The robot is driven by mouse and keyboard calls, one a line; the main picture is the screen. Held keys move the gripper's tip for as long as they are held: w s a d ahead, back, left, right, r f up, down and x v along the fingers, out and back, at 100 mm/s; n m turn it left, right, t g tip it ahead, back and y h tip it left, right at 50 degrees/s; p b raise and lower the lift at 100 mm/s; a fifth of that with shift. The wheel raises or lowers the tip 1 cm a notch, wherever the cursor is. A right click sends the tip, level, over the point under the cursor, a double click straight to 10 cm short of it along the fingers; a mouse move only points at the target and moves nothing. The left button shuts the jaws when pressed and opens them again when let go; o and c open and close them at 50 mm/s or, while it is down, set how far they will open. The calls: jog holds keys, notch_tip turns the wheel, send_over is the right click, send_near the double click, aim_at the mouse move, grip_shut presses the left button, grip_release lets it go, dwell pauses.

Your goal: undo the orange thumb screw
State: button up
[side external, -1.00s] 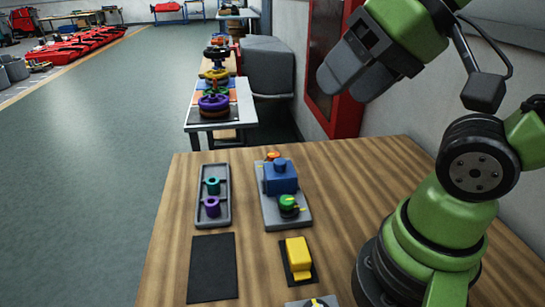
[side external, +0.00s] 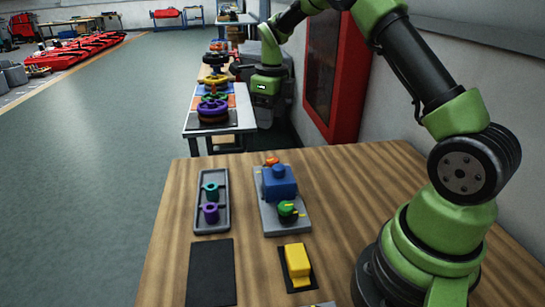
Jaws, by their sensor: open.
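The orange thumb screw (side external: 271,161) is small and sits at the far end of the grey plate (side external: 267,218), just behind the blue block (side external: 279,182). The block partly hides it. A green knob with yellow marks (side external: 287,210) is at the near end of the same plate. My gripper (side external: 265,113) points down at the end of the outstretched arm, above and behind the thumb screw in the picture. It is open, with nothing seen in it, and is apart from the plate. Its dark fingers blend into the grey background.
A grey tray (side external: 224,219) left of the plate holds a teal and a purple ring-like part. A black mat (side external: 210,273) and a yellow block (side external: 297,261) on a dark pad are nearer. A red cabinet (side external: 350,90) hangs on the wall behind.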

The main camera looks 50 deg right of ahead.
aim_at(273, 159)
jog(key=f, duration=0.4)
jog(key=d+f+m, duration=0.1)
jog(key=f, duration=0.3)
jog(key=f+m, duration=0.1)
jog(key=f, duration=0.3)
jog(key=shift+w+d+f, duration=0.15)
jog(key=shift+f, duration=0.2)
jog(key=c, duration=0.9)
